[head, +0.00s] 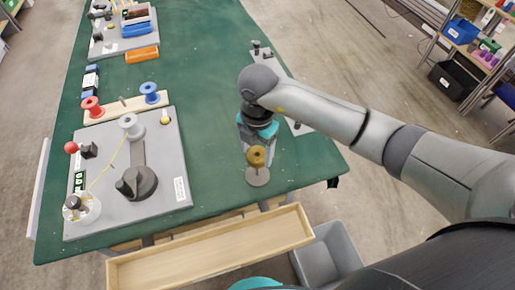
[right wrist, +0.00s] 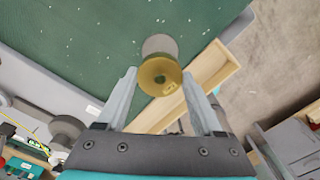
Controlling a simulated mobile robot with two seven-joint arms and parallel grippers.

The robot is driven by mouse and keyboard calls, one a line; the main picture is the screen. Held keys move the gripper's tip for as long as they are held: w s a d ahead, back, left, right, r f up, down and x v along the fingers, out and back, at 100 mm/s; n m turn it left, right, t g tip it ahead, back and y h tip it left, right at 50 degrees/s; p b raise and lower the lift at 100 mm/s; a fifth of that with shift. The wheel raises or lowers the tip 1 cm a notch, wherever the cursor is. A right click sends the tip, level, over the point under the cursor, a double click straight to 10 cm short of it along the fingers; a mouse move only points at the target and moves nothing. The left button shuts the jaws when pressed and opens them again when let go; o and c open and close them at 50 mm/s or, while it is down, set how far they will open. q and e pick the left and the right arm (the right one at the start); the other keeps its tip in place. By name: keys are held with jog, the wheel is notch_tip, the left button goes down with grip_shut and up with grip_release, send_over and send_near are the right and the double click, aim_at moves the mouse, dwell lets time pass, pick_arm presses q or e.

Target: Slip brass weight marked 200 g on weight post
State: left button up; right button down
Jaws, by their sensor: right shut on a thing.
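The brass weight (head: 257,155) is a small gold ring-like piece, held above a round grey base (head: 257,178) at the table's front edge. My right gripper (head: 257,147) is shut on the brass weight. In the right wrist view the weight (right wrist: 160,76) sits between the two fingertips (right wrist: 159,80), with a faint mark too small to read. The grey disc (right wrist: 160,44) shows behind it, partly covered. The weight hides the upper part of the post, so I cannot tell whether the post passes through it. My left gripper is not in view.
A grey board (head: 165,198) with spools, a dark knob and yellow thread lies to the left. A wooden tray (head: 215,252) runs along the table's front, with a grey bin (head: 325,258) beside it. Green table (head: 205,75) is clear behind the weight.

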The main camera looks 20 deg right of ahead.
jog(key=shift+f+b, duration=0.65)
jog(key=shift+f, duration=0.6)
dwell(1.7)
grip_release()
dwell(0.3)
jog(key=shift+r, duration=0.1)
dwell(0.6)
notch_tip(320, 180, up, 6)
jog(key=p, duration=0.6)
jog(key=shift+s, duration=0.1)
dwell(0.5)
